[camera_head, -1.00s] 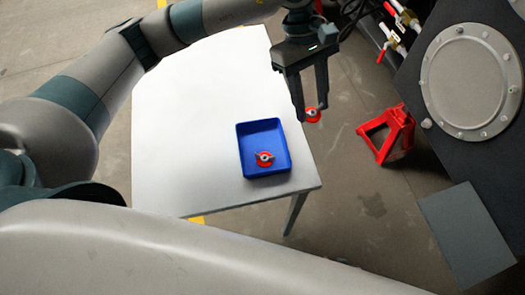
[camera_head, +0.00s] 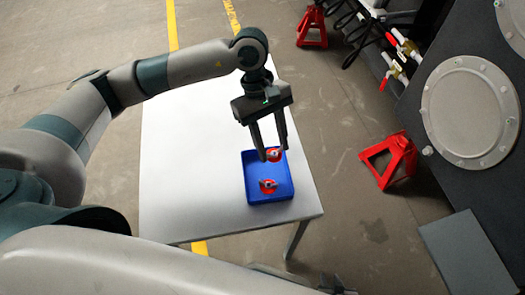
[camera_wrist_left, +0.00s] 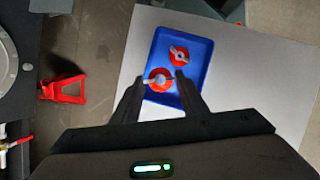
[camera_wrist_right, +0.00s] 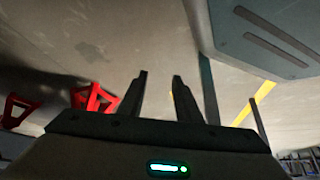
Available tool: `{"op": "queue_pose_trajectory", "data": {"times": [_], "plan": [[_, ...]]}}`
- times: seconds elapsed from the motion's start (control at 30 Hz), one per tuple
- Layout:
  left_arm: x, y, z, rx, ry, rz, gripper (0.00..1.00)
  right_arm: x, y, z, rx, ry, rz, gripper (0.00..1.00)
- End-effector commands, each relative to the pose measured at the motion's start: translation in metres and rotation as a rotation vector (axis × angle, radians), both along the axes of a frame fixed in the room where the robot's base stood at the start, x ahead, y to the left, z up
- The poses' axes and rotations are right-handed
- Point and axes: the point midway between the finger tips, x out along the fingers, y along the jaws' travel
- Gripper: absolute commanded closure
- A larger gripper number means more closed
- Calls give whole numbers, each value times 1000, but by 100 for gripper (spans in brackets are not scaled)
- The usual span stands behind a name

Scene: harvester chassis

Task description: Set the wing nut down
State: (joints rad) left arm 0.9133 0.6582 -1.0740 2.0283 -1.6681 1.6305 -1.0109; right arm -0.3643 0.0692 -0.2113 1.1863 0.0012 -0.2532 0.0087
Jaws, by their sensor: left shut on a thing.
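My left gripper (camera_head: 272,157) is shut on a red wing nut (camera_head: 275,154) with grey wings, over the far part of the blue tray (camera_head: 284,176). In the left wrist view the held wing nut (camera_wrist_left: 159,79) is between the fingertips. I cannot tell whether it touches the tray floor. A second red wing nut (camera_head: 268,186) lies in the near part of the tray, and it also shows in the left wrist view (camera_wrist_left: 179,57). My right gripper (camera_wrist_right: 159,77) is open and empty in its wrist view, away from the tray.
The tray stands on a white table (camera_head: 190,150), near its right edge. The table is clear to the left of the tray. Red stands (camera_head: 391,163) are on the floor to the right, beside the dark chassis (camera_head: 450,180) with its round bolted cover.

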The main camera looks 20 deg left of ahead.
Motion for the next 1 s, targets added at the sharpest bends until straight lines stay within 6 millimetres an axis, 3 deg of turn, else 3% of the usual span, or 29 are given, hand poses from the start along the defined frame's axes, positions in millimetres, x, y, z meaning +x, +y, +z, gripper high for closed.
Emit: {"op": "queue_pose_trajectory", "data": {"times": [0.1,0.23,0.63,1.0], "plan": [[-5,16,-8,1,3,1,93,3,4,6,9,-29,4,69],[-7,22,-14,-1,1,0,93,5,7,7,14,-46,5,69],[-7,23,-17,0,1,-1,93,5,7,9,17,-53,6,69],[-7,23,-53,0,1,0,93,12,20,22,43,-130,16,69]]}}
